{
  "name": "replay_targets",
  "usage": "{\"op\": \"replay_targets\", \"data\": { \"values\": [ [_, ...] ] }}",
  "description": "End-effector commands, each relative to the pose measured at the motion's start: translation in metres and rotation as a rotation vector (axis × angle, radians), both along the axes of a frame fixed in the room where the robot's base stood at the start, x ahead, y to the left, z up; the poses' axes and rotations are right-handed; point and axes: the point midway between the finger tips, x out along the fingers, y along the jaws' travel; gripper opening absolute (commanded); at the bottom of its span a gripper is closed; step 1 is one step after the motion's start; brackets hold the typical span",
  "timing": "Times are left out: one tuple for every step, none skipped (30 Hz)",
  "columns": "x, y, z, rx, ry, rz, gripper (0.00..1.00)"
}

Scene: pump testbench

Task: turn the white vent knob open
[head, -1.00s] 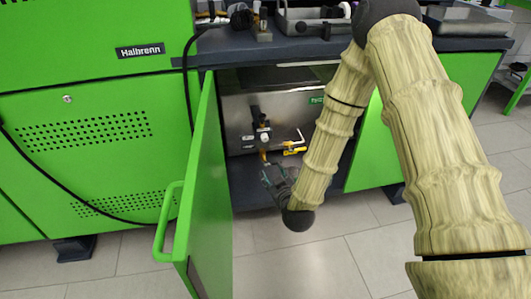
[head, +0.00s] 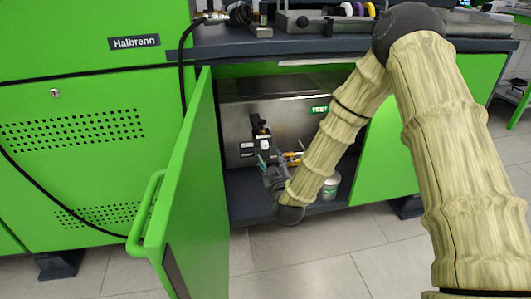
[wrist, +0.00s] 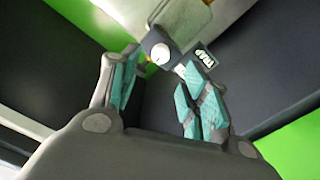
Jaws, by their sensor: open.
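The white vent knob (head: 264,143) sits on a dark fitting at the front of the steel unit inside the open cabinet. In the wrist view the round white knob (wrist: 160,54) shows at the upper middle, beyond and between the fingertips. My gripper (head: 271,160) is inside the cabinet, just below and in front of the knob. In the wrist view my gripper (wrist: 160,72) is open, with teal pads left and right and nothing held. I cannot tell whether either finger touches the knob or fitting.
The green cabinet door (head: 190,200) stands open close to my gripper's left. A yellow valve part (head: 293,158) is right of the knob, partly hidden by my arm. A small can (head: 329,188) stands on the cabinet floor. The worktop (head: 330,45) overhangs the opening.

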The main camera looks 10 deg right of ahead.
Motion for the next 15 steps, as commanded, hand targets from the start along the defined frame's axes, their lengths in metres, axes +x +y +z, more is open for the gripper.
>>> {"op": "replay_targets", "data": {
  "values": [
    [0.009, 0.000, -0.004, 0.001, -0.003, -0.001, 0.46],
    [0.014, 0.000, -0.004, 0.001, -0.003, -0.001, 0.46],
    [0.020, 0.000, -0.004, 0.001, -0.002, 0.000, 0.46],
    [0.025, 0.000, -0.004, 0.001, -0.003, -0.001, 0.46],
    [0.030, 0.000, -0.004, 0.000, -0.001, 0.000, 0.46],
    [0.036, 0.000, -0.004, 0.000, -0.001, 0.000, 0.46],
    [0.040, -0.001, -0.004, 0.000, -0.001, 0.000, 0.46],
    [0.045, -0.001, -0.003, 0.001, -0.001, 0.000, 0.46],
    [0.050, -0.001, -0.003, 0.001, -0.001, 0.000, 0.46],
    [0.053, 0.000, -0.003, 0.001, -0.001, 0.000, 0.46],
    [0.056, 0.000, -0.003, 0.001, -0.001, 0.000, 0.46],
    [0.060, 0.000, -0.002, 0.001, -0.001, 0.000, 0.46],
    [0.062, 0.000, -0.002, 0.001, -0.001, 0.000, 0.46],
    [0.064, 0.000, -0.002, 0.001, 0.000, 0.000, 0.46],
    [0.067, 0.000, -0.002, 0.000, 0.000, 0.001, 0.46]
  ]
}}
